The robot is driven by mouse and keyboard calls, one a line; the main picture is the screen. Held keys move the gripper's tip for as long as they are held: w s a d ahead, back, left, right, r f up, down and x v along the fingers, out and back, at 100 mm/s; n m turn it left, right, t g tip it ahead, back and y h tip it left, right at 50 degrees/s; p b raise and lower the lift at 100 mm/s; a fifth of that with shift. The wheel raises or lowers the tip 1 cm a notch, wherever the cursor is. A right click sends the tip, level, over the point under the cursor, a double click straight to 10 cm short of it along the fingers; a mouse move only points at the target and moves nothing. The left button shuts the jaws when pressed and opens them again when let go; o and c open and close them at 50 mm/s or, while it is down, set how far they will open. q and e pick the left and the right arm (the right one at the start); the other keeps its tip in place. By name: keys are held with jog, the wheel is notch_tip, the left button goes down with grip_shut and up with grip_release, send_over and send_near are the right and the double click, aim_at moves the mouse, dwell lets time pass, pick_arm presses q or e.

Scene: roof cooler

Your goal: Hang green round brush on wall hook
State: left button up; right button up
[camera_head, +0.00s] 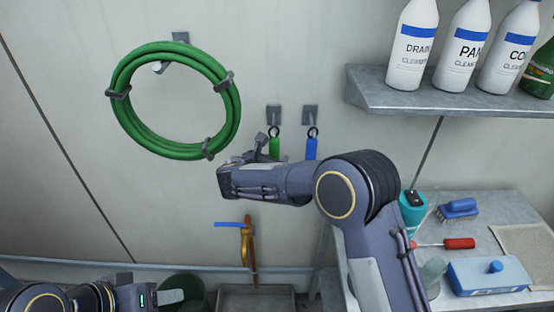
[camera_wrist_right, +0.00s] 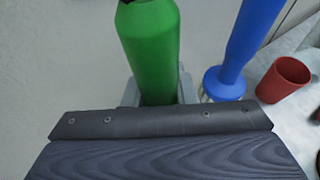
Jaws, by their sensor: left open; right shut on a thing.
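The green round brush (camera_head: 274,147) is upright in front of the wall, its black ring just below the left wall hook (camera_head: 273,112). I cannot tell whether the ring is over that hook. My right gripper (camera_head: 262,150) is shut on the green handle; the right wrist view shows the handle (camera_wrist_right: 152,45) between the jaws. The brush's lower part is hidden behind my wrist. My left gripper (camera_head: 172,296) is open and empty, low at the left, partly out of view.
A blue brush (camera_head: 311,148) hangs from the right hook (camera_head: 310,112), close beside the green one. A green hose coil (camera_head: 122,113) hangs at left. A shelf (camera_head: 440,101) with bottles is at upper right. A red cup (camera_wrist_right: 283,80) shows in the right wrist view.

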jog(key=o, duration=1.1)
